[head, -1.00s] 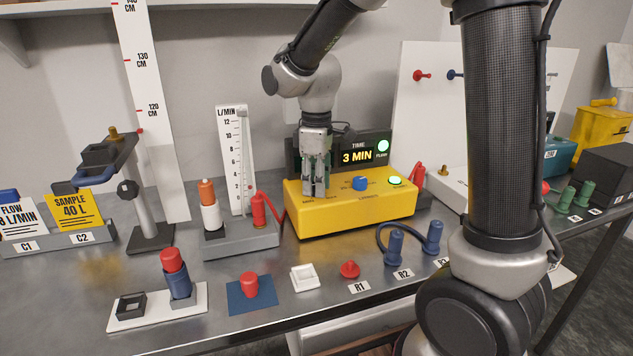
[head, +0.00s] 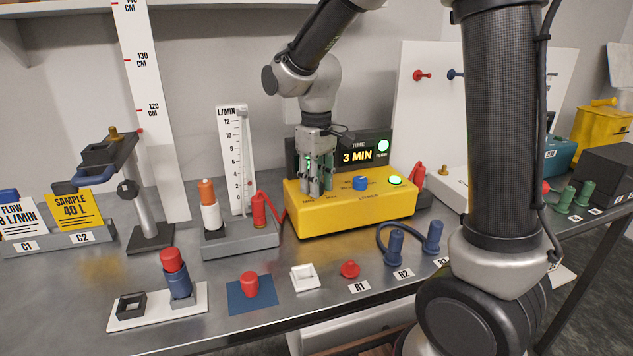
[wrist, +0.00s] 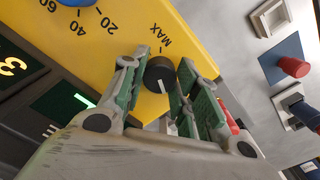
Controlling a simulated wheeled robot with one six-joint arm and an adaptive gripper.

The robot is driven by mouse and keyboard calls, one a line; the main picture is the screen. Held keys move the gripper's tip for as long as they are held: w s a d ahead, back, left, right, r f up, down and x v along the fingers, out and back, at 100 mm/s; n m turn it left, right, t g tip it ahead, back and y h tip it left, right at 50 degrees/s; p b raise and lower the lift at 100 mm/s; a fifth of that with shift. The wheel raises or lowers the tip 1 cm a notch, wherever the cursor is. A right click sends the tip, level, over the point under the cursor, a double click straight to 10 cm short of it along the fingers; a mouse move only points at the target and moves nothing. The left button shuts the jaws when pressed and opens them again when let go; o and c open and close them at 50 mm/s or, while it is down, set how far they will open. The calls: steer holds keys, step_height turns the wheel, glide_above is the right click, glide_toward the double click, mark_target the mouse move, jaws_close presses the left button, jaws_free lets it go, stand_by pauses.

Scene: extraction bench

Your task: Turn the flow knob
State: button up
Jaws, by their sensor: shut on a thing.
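The flow knob (wrist: 159,70) is black with a white pointer line. It sits on the yellow pump box (head: 350,215), near the word MAX in the wrist view. My gripper (wrist: 162,80) points down over the left part of the box and is shut on the knob, one green-padded finger on each side. In the head view my gripper (head: 316,188) hides the knob. A blue knob (head: 360,183) stands further right on the box top, and its edge shows in the wrist view (wrist: 75,2).
A flow gauge (head: 234,160) on a grey base stands left of the box, with a red hose (head: 272,210) beside it. A display reading 3 MIN (head: 357,156) is behind the box.

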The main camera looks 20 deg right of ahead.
steer(key=shift+m, duration=0.4)
steer(key=o, duration=1)
step_height(320, 180, up, 12)
steer(key=shift+r, duration=0.1)
steer(key=shift+w, duration=0.1)
